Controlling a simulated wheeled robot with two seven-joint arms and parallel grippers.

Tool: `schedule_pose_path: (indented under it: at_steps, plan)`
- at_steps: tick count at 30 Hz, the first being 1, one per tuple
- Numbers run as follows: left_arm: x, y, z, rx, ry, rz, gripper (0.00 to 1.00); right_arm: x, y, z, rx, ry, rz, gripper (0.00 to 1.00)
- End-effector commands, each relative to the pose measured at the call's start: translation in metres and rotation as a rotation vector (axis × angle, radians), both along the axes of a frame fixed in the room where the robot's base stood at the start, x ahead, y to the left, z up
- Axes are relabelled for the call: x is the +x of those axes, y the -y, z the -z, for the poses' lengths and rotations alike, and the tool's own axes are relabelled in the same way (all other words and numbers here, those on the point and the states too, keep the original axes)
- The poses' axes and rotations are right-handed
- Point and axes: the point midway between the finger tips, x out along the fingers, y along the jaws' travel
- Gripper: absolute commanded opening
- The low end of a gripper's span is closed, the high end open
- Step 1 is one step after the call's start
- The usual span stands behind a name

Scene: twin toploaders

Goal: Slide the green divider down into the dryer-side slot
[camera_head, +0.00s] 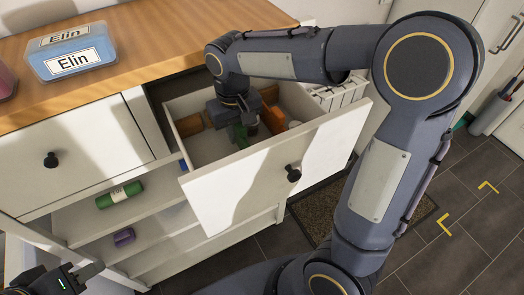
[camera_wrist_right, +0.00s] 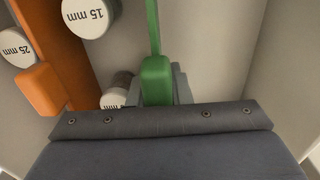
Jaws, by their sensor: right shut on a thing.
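The green divider (camera_wrist_right: 156,80) shows in the right wrist view as a thin upright strip with a thicker grip. My right gripper (camera_wrist_right: 157,88) is shut on that grip, one grey finger on each side. In the head view, my right gripper (camera_head: 238,122) reaches down into the open drawer (camera_head: 235,182), and a bit of the green divider (camera_head: 238,134) shows below it. The divider's lower edge and the slots are hidden, so I cannot tell whether it sits in one. My left gripper (camera_head: 75,278) is partly in view at the bottom left, away from the drawer.
An orange divider (camera_wrist_right: 62,55) stands left of the green one. The drawer walls are close around my right gripper. A blue "Elin" box (camera_head: 72,52) sits on the wooden top.

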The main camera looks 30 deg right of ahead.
Motion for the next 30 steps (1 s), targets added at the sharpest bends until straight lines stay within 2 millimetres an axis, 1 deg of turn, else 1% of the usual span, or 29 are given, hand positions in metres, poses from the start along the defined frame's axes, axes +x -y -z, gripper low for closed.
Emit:
schedule_pose_path:
  at_steps: [6,12,13,18,19,26,30]
  plan:
    - [0.0000,0.0000,0.0060,0.000,0.000,0.000,0.36,0.0001,0.0001,0.0080,0.000,0.000,0.000,0.01]
    - [0.0000,0.0000,0.0086,0.000,0.000,0.000,0.36,0.0001,0.0000,0.0118,0.000,0.001,0.000,0.01]
    - [0.0000,0.0001,0.0083,0.000,0.000,0.000,0.36,0.0002,0.0000,0.0115,0.000,0.001,0.000,0.19]
    - [0.0000,0.0000,0.0080,0.000,0.000,0.000,0.36,0.0001,0.0000,0.0112,0.000,0.000,0.000,0.41]
    - [0.0000,0.0000,0.0080,0.000,0.000,0.000,0.36,0.0001,0.0000,0.0111,0.000,0.000,0.000,0.43]
    - [0.0000,0.0000,0.0080,0.000,0.000,0.000,0.36,0.0000,0.0000,0.0110,0.000,0.000,0.000,0.43]
    - [0.0000,0.0000,0.0089,0.000,0.000,0.000,0.36,0.0006,-0.0001,0.0019,0.001,0.003,0.000,0.43]
